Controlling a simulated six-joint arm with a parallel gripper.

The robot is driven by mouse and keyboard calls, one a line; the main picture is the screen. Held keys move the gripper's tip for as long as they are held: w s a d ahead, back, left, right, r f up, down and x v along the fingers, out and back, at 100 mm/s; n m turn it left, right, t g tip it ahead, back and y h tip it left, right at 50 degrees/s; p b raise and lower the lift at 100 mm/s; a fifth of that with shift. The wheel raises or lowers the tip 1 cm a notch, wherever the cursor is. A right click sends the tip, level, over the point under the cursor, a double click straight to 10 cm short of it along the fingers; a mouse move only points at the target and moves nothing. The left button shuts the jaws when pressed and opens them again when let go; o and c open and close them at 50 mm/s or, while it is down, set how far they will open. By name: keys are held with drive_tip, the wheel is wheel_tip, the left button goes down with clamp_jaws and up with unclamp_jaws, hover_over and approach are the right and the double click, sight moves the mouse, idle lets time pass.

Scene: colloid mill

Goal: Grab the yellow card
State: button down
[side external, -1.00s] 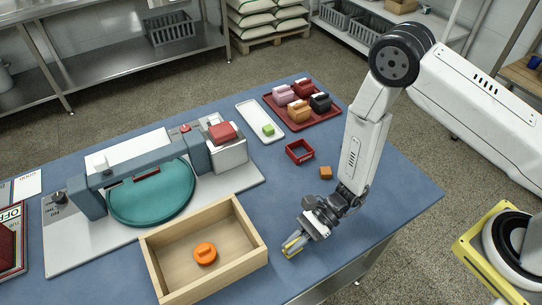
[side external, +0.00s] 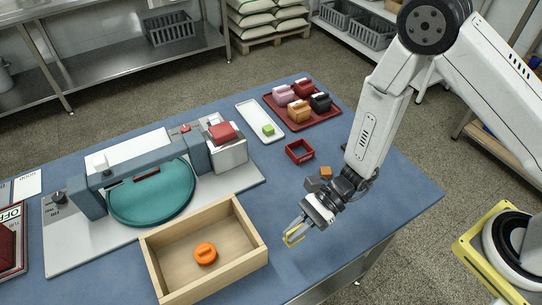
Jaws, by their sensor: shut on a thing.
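The yellow card (side external: 294,237) is small and shows between the fingertips of my gripper (side external: 296,230). My gripper is shut on it and holds it up, to the right of the wooden box, near the front edge of the blue table. The fingers hide part of the card. How far it is above the table is hard to tell.
An open wooden box (side external: 257,258) holds an orange round piece (side external: 205,254). An orange cube (side external: 326,172) lies close behind my wrist, near a red square frame (side external: 300,151). The mill machine (side external: 150,194) stands at left. A red tray (side external: 333,113) with several blocks is at the back.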

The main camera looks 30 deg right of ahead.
sight(296, 228)
drive_tip(key=shift+r, duration=1.85)
